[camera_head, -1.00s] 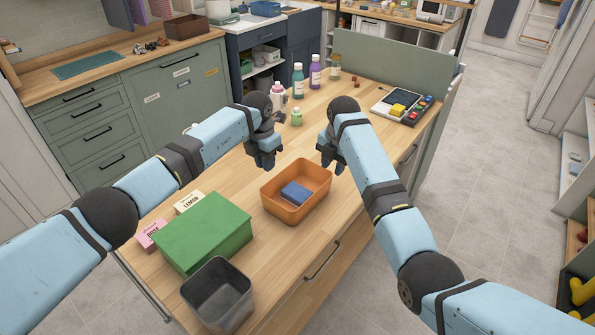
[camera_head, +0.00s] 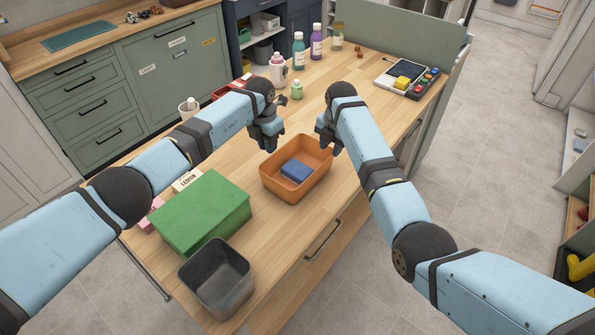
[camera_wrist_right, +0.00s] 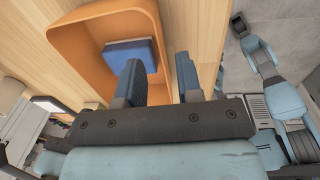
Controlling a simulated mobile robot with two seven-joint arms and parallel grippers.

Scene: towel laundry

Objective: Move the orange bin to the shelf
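The orange bin (camera_head: 280,187) stands upright on the wooden counter (camera_head: 236,165), with a blue folded item (camera_head: 296,171) inside. My left gripper (camera_head: 268,142) is at the bin's far left corner; its fingers are too small and dark to tell open from shut. My right gripper (camera_head: 327,142) is at the bin's far right corner. In the right wrist view its fingers (camera_wrist_right: 158,80) are apart, pointing at the rim of the bin (camera_wrist_right: 85,50), with nothing clearly held. A white shelf unit (camera_head: 576,125) stands at the right edge, partly cut off.
A green box (camera_head: 203,212) and a grey bin (camera_head: 215,280) stand left of the orange bin. Open floor (camera_head: 490,190) lies right of the counter.

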